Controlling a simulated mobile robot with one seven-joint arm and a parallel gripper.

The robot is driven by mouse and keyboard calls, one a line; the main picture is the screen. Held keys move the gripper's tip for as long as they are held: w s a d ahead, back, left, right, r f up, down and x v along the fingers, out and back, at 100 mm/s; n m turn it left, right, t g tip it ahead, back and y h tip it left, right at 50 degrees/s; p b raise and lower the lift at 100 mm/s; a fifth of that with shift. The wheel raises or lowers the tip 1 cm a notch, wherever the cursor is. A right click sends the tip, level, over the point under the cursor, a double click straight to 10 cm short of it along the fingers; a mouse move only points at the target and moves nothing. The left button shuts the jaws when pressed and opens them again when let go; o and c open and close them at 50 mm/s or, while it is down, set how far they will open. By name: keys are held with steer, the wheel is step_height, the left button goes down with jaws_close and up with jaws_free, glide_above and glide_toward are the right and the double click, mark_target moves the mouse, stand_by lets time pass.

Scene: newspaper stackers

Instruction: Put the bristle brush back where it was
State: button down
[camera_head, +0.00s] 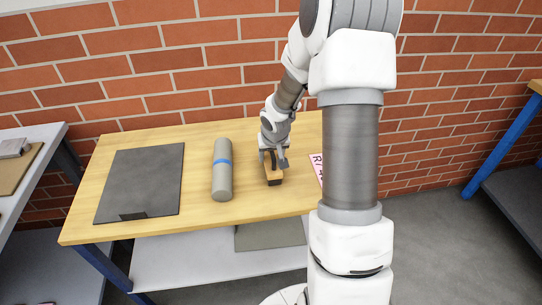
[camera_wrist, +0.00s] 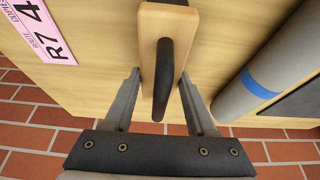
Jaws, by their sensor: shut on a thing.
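The bristle brush (camera_head: 273,176) has a pale wooden block, a dark handle on top and a dark lower edge at its near end. It is at the right part of the wooden table, right of the grey roll. My gripper (camera_head: 273,155) reaches down over it and is shut on it. In the wrist view the brush (camera_wrist: 153,30) shows its block and dark handle, with the fingers of my gripper (camera_wrist: 160,78) on either side of the handle. The bristles are mostly hidden. Whether the brush rests on the table or hangs just above it, I cannot tell.
The wooden table (camera_head: 140,228) also holds a dark flat sheet (camera_head: 142,182), a grey roll with a blue band (camera_head: 222,180) and a pink label (camera_head: 316,165), partly hidden by my arm. A brick wall stands behind. Bare tabletop lies between roll and brush.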

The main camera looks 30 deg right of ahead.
steer(key=shift+c, duration=1)
jaws_free()
steer(key=shift+f, duration=0.1)
steer(key=p+v, duration=0.4)
steer(key=v, duration=0.8)
